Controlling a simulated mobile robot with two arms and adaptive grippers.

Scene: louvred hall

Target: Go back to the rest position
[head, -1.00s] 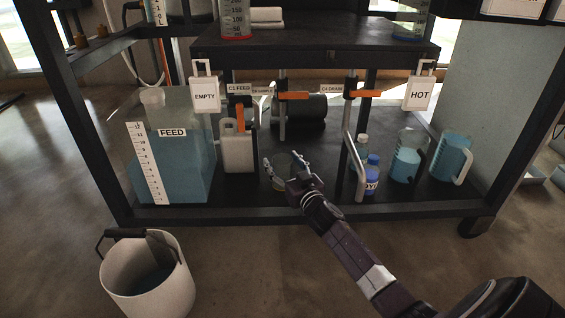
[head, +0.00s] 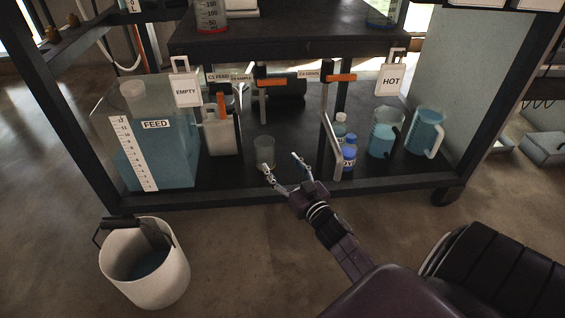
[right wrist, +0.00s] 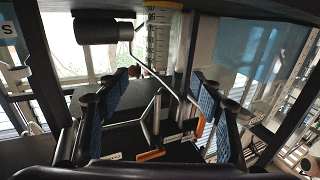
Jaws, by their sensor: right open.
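My right gripper (head: 282,164) is open and empty, just in front of the rack's lower shelf. A small clear beaker (head: 264,148) stands upright on that shelf, just beyond the left fingertip; I cannot tell whether they touch. In the right wrist view the two blue-padded fingers of my right gripper (right wrist: 165,85) are spread wide with nothing held between them. My left gripper is in neither view.
The lower shelf holds the FEED tank (head: 160,155), a white jug (head: 220,135), small bottles (head: 348,152) and two pitchers of blue liquid (head: 427,134). Orange-handled valves (head: 275,82) hang above. A white bucket (head: 172,285) stands on the floor, front left.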

